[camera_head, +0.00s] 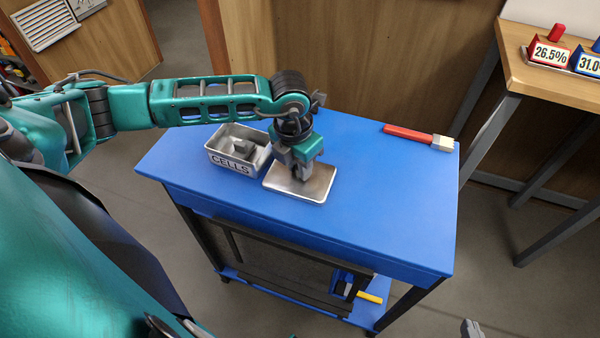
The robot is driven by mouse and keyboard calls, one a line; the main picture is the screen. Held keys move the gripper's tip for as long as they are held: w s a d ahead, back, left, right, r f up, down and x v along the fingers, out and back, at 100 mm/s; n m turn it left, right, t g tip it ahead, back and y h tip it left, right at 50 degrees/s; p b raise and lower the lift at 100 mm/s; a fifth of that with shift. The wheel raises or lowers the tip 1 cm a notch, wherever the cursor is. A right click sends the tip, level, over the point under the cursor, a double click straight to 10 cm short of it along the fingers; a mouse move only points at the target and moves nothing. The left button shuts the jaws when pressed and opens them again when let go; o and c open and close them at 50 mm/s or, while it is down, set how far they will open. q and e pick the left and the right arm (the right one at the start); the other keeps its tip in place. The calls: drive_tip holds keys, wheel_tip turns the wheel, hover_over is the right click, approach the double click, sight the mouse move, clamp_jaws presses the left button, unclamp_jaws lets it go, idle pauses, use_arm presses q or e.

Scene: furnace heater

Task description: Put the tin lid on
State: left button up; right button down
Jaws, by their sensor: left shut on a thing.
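The open metal tin (228,166), marked CELLS, stands on the blue table with grey blocks inside it. The flat metal tin lid (312,188) is just right of the tin, and appears at or close to the tabletop; I cannot tell whether it touches it. My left gripper (300,172) points down over the lid's left part and is shut on it; the grip point is partly hidden by the fingers. A small grey tip of my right gripper (472,328) shows at the bottom edge, far from the tin and lid.
The blue table (390,200) is clear to the right of the lid. A red-handled brush (410,134) lies near its back right edge. A wooden bench (540,85) at the upper right holds red and blue labelled blocks. A lower shelf holds a yellow-handled item (370,297).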

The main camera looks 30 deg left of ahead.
use_arm(q)
clamp_jaws()
drive_tip(key=shift+r, duration=0.1)
